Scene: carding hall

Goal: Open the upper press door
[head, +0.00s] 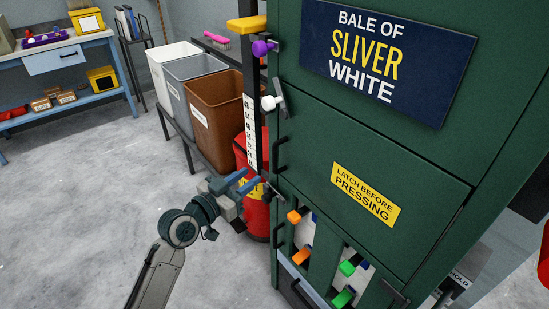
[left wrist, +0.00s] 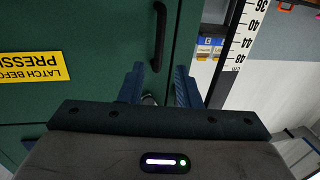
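The green press fills the right of the head view. Its door panel (head: 320,150) bears a yellow "latch before pressing" label (head: 365,195) and a black bar handle (head: 281,155) at its left edge. A white-knobbed latch (head: 270,103) sits at the panel's upper left corner. My left gripper (head: 247,183) is open beside the press's left edge, lower in the picture than the handle. In the left wrist view a black handle (left wrist: 158,35) lies beyond the open fingertips (left wrist: 158,80), apart from them. A small pale thing (left wrist: 148,98) shows between the fingers, mostly hidden. My right gripper is out of view.
A purple knob (head: 262,47) and a white scale (head: 249,130) stand by the press's left side. A red drum (head: 257,215) is behind my left gripper. Several bins, including a brown one (head: 217,115), stand farther back. Open floor (head: 80,210) lies at left.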

